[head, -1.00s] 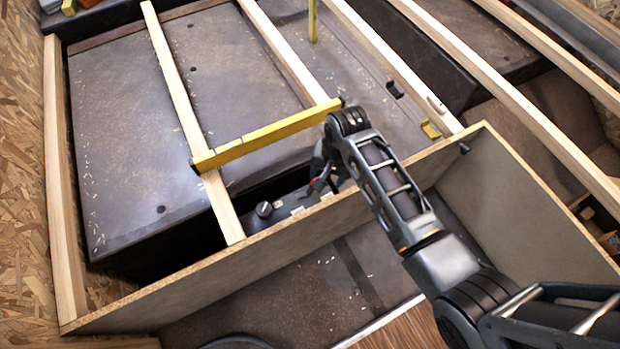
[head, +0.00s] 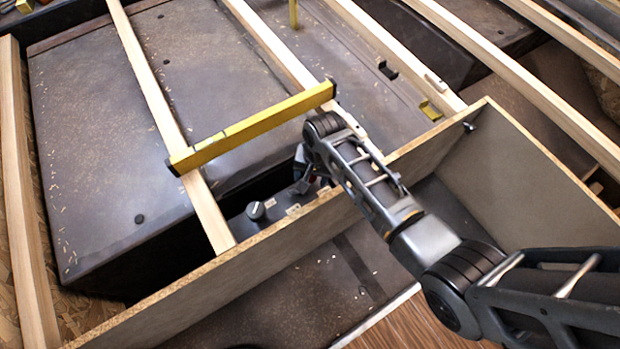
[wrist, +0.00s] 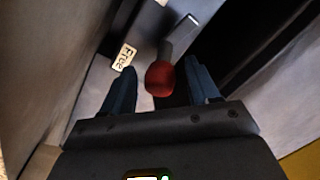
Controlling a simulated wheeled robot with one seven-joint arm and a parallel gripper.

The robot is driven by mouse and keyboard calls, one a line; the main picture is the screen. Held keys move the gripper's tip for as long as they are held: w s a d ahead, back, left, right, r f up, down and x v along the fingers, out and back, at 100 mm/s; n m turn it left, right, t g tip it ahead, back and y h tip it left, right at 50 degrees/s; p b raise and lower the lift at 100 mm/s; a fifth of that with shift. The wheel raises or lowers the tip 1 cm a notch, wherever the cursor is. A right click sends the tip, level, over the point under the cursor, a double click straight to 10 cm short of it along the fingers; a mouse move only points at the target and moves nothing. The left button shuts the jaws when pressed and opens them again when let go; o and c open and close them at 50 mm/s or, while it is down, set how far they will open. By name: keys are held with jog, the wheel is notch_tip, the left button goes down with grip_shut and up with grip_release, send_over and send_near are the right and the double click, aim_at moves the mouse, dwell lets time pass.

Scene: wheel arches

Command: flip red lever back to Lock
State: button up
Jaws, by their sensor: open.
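The lever (wrist: 178,42) has a grey shaft and a round red knob (wrist: 160,79) in the wrist view. A white label reading "Free" (wrist: 124,57) lies left of the knob on the grey panel. My gripper (wrist: 162,80) is open, with one blue-grey finger on each side of the red knob. Whether either finger touches it I cannot tell. In the head view my gripper (head: 308,178) reaches down behind the wooden board at the panel (head: 275,213), and the lever is hidden there. No Lock label is readable.
A yellow spirit level (head: 255,124) lies across the wooden slats (head: 165,90) near my arm. A chipboard wall (head: 215,283) stands in front of the panel.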

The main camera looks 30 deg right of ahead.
jog(key=shift+a+f, duration=0.1)
jog(key=shift+f, duration=0.5)
grip_shut()
dwell(0.3)
